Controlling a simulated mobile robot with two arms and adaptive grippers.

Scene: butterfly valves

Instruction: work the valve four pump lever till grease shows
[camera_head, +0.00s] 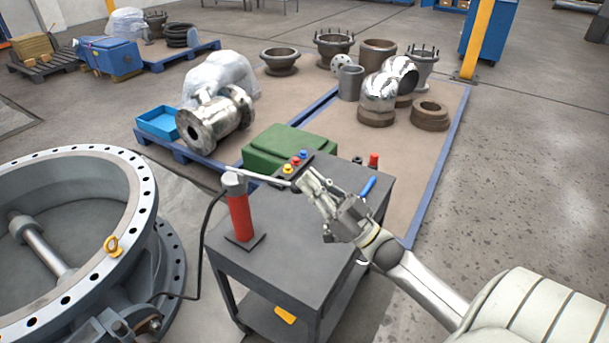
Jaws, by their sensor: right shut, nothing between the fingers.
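The grease pump (240,216) is a red cylinder with a grey top, upright on the dark cart's top. Its pale lever (262,179) reaches right from the pump's head, nearly level. My right gripper (307,180) is shut and empty, its fingertips close to the lever's free end. I cannot tell whether they touch it. A black hose (201,240) runs from the pump down toward the large grey butterfly valve (142,212) at the left. No grease can be made out, and no number shows on the valve. My left gripper is not in view.
The cart (290,262) carries a block with coloured buttons (294,163) and a blue-handled tool (368,187) close to my right gripper. A green case (287,148) stands behind. Pallets with metal fittings lie beyond; open floor is at the right.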

